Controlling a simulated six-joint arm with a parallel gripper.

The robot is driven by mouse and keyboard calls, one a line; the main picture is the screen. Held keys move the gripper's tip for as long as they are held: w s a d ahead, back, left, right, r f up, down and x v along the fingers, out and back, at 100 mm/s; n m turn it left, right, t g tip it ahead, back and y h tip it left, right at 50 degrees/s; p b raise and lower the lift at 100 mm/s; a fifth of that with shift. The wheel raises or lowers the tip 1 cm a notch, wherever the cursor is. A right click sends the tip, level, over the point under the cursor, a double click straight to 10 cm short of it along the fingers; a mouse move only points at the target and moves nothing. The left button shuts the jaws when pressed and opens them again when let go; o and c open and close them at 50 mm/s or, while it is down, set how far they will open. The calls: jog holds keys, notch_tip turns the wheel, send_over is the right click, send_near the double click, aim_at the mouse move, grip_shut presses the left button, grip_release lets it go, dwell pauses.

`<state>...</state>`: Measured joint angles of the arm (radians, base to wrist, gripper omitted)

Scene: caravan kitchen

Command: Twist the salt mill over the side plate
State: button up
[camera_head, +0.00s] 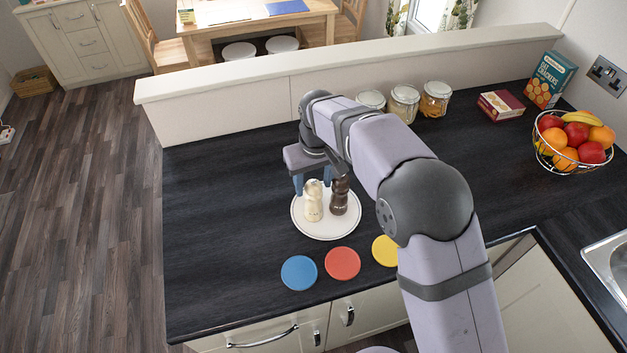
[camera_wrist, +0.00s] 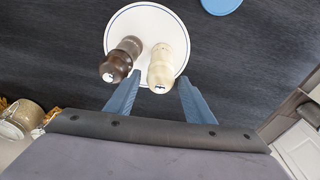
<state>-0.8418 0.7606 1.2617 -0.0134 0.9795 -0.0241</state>
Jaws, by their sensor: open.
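The cream mill, which looks like the salt mill (camera_head: 313,203), stands upright on the white side plate (camera_head: 327,234). A dark brown mill (camera_head: 339,199) stands close beside it on the same plate. My gripper (camera_head: 312,184) is above the plate, pointing down, with its blue fingers apart. In the wrist view the cream mill (camera_wrist: 162,66) lines up with the gap between the fingertips, and the brown mill (camera_wrist: 122,60) is outside the left finger. The gripper holds nothing. Whether a finger touches either mill I cannot tell.
Blue (camera_head: 299,272), red (camera_head: 342,263) and yellow (camera_head: 384,250) discs lie in front of the plate. Glass jars (camera_head: 404,103), a small box (camera_head: 501,104), a cracker box (camera_head: 549,80) and a fruit basket (camera_head: 573,150) stand farther right. The counter left of the plate is clear.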

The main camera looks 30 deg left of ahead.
jog(key=shift+c, duration=0.5)
jog(key=c, duration=0.7)
jog(key=shift+f, duration=0.1)
jog(key=shift+s, duration=0.1)
